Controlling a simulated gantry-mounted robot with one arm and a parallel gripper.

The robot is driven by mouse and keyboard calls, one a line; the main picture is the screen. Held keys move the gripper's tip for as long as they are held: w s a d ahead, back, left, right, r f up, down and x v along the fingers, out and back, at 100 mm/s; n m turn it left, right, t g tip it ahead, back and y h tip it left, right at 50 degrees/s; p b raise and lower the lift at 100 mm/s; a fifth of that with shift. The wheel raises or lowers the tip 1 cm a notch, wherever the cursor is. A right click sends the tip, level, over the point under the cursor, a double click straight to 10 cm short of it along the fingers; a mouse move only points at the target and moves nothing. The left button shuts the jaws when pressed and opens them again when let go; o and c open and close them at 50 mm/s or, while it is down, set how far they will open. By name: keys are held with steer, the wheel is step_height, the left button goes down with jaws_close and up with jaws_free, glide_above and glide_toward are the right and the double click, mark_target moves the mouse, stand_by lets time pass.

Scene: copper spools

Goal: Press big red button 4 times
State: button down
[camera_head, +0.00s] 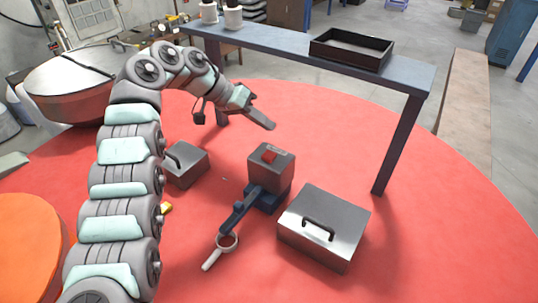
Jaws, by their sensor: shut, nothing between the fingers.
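The big red button (269,157) sits on the top of a grey metal box (272,172) in the middle of the red round floor. My gripper (268,124) is shut and empty. In the picture it appears above the button and slightly to its left, apart from it. My arm arches over from the left side. How high the fingertips are above the button is hard to tell from this one view.
A metal case with a handle (335,225) stands to the right of the button box, and a smaller case (187,163) to its left. A blue bracket with a handle (240,210) lies in front. A bench (290,41) with a black tray (351,49) stands behind.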

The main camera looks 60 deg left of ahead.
steer(key=b, duration=0.2)
glide_above(265, 155)
step_height(265, 155, down, 6)
steer(key=shift+w+f, duration=0.1)
steer(key=shift+f, duration=0.05)
steer(key=shift+f+b, duration=0.3)
steer(key=shift+f, duration=0.25)
stand_by(1.4)
steer(key=shift+f, duration=0.45)
steer(key=shift+f+b, duration=0.5)
steer(key=shift+f, duration=0.1)
stand_by(0.7)
steer(key=shift+r, duration=0.15)
steer(key=shift+r+p, duration=0.35)
steer(key=shift+r, duration=0.5)
